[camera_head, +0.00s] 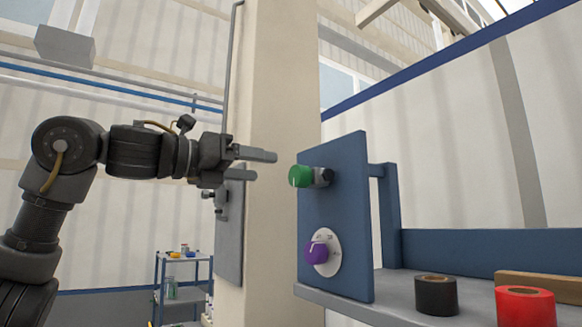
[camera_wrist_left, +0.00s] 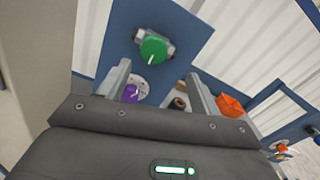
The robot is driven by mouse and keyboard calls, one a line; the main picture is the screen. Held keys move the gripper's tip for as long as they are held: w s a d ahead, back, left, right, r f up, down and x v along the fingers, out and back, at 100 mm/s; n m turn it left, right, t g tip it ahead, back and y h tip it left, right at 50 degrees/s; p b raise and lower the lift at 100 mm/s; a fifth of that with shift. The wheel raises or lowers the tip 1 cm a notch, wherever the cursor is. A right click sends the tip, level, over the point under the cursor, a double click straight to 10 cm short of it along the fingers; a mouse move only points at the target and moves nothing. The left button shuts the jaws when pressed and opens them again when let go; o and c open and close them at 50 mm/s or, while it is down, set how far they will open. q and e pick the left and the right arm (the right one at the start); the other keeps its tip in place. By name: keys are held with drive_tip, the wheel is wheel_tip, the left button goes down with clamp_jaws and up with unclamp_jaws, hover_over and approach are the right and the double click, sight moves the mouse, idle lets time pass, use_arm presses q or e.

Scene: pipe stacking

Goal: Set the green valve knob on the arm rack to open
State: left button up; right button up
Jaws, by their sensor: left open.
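The green valve knob (camera_head: 301,176) sticks out from the upper part of a blue upright panel (camera_head: 342,215). It has a white pointer line and a dark grey valve body behind it. My left gripper (camera_head: 268,165) is open and empty, to the left of the knob and apart from it in the head view. In the left wrist view the green knob (camera_wrist_left: 153,48) lies beyond the fingertips (camera_wrist_left: 158,72), roughly between them and higher up. Its white line points down and slightly left there. My right gripper is not in view.
A purple knob (camera_head: 317,252) on a white dial sits lower on the panel. A black roll (camera_head: 436,294) and a red roll (camera_head: 526,306) rest on the grey shelf (camera_head: 390,290). A beige pillar (camera_head: 275,100) stands behind my gripper. A blue cart (camera_head: 183,285) is farther back.

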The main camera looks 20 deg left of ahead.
sight(294, 175)
use_arm(q)
drive_tip(key=x, duration=0.1)
drive_tip(key=p+x, duration=0.1)
drive_tip(key=x, duration=0.2)
drive_tip(key=shift+w+a+f+p, duration=0.15)
drive_tip(key=shift+w+p, duration=0.15)
drive_tip(key=shift+w, duration=0.2)
drive_tip(key=p+x, duration=0.1)
drive_tip(key=x, duration=0.3)
drive_tip(key=shift+w+f+p, duration=0.15)
drive_tip(key=shift+w+p, duration=0.1)
drive_tip(key=shift+p, duration=0.05)
drive_tip(key=shift+d, duration=0.3)
drive_tip(key=shift+s, duration=0.1)
drive_tip(key=shift+a, duration=0.1)
drive_tip(key=c, duration=0.9)
drive_tip(key=shift+c, duration=0.3)
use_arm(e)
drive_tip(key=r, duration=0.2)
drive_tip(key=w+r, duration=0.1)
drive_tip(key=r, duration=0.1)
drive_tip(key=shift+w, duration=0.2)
